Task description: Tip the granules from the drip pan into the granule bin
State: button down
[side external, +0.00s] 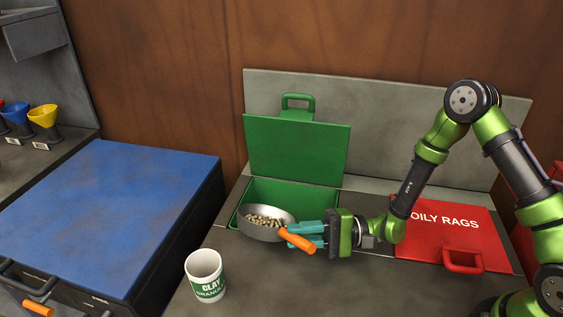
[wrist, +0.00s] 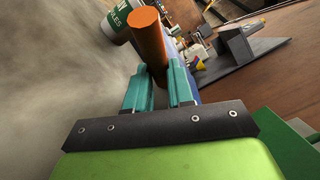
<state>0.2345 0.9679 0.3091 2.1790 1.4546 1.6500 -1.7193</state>
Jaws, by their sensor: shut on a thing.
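The drip pan (side external: 262,232) is a round grey metal pan with an orange handle (side external: 298,241). Pale granules (side external: 263,221) lie in it. My gripper (side external: 296,236) is shut on the pan's handle and holds the pan over the front left of the granule bin (side external: 318,196), a green bin sunk in the counter. Its green lid (side external: 297,150) stands open behind it. The pan looks close to level. In the wrist view the orange handle (wrist: 150,38) rises between my teal fingers (wrist: 160,85); the pan's bowl is not visible there.
A white and green mug labelled clay granules (side external: 205,275) stands on the counter in front. A shut red lid marked oily rags (side external: 447,232) lies to the right. A blue-topped cabinet (side external: 110,215) is at left, with coloured funnels (side external: 43,116) beyond.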

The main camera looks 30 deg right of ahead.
jog(key=shift+w+d+r+m, duration=0.25)
jog(key=shift+w+d+m, duration=0.05)
jog(key=shift+d, duration=0.05)
jog(key=shift+w+d+r+m+y, duration=0.35)
jog(key=shift+d+r+m+y, duration=0.15)
jog(key=shift+d, duration=0.2)
jog(key=shift+w+d+r+m+t+y, duration=0.3)
jog(key=shift+w+d+r+m+t, duration=0.1)
jog(key=shift+d+m+t, duration=0.25)
dwell(0.4)
jog(key=shift+r+m, duration=0.3)
jog(key=shift+m, duration=0.05)
jog(key=shift+w+d+r+m+t, duration=0.15)
jog(key=shift+d+r+m+t, duration=0.15)
jog(key=shift+r+m+t, duration=0.2)
jog(key=shift+w+d+r+m, duration=0.1)
jog(key=shift+d+r+m, duration=0.15)
jog(key=shift+r, duration=0.3)
jog(key=shift+w+d+r+m+t+y, duration=0.2)
jog(key=shift+d+m+t, duration=0.15)
jog(key=shift+m, duration=0.25)
jog(key=shift+w+d+r+m+t+y, duration=0.2)
jog(key=shift+m+t, duration=0.2)
jog(key=shift+m, duration=0.15)
jog(key=shift+w+d+r+m+t, duration=0.15)
jog(key=shift+d+r+m+t, duration=0.15)
jog(key=shift+r+m+t, duration=0.2)
jog(key=shift+w+d+r+m+t, duration=0.15)
jog(key=shift+d+r+m+t, duration=0.2)
jog(key=shift+r+m, duration=0.25)
